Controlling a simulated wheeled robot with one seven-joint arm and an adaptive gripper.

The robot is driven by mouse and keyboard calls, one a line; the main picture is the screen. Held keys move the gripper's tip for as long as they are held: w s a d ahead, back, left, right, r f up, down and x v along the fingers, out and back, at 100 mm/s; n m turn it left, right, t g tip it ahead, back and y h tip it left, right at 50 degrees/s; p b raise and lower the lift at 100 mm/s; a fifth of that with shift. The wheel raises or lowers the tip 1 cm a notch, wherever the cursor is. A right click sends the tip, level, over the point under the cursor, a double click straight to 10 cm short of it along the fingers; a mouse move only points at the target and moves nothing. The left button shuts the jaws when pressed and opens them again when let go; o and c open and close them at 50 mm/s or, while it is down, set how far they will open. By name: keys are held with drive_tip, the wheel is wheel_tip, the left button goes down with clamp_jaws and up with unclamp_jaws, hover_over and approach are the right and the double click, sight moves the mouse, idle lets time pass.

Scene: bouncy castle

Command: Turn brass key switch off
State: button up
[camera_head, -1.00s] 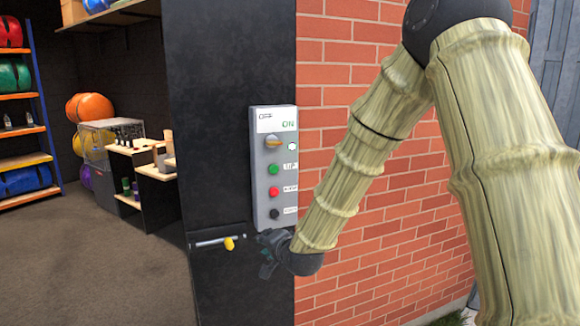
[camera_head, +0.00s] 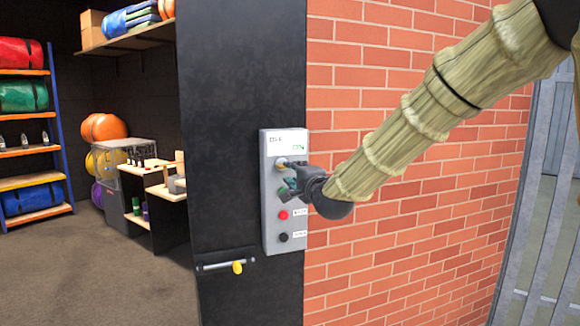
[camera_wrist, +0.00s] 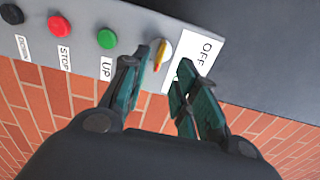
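The brass key switch (camera_head: 281,162) is the top control on a grey control box (camera_head: 270,215) fixed to a black post. In the wrist view the brass switch (camera_wrist: 160,55) sits beside a white OFF label (camera_wrist: 195,62). My gripper (camera_head: 290,184) is in front of the box, just below the switch, and partly hides the green button. In the wrist view my gripper (camera_wrist: 155,80) is open, with one finger on each side of the switch's line. Nothing is between the fingertips that I can tell is gripped. Whether they touch the switch is unclear.
Below the switch are a green UP button (camera_wrist: 107,38), a red STOP button (camera_head: 283,215) and a black button (camera_head: 283,237). A brick wall (camera_head: 400,230) is at the right. Shelves (camera_head: 30,150) stand far left.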

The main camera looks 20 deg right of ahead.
drive_tip(key=w+p, duration=0.2)
drive_tip(key=w, duration=0.5)
drive_tip(key=shift+w+a, duration=0.15)
drive_tip(key=shift+w, duration=0.05)
drive_tip(key=shift+c, duration=0.3)
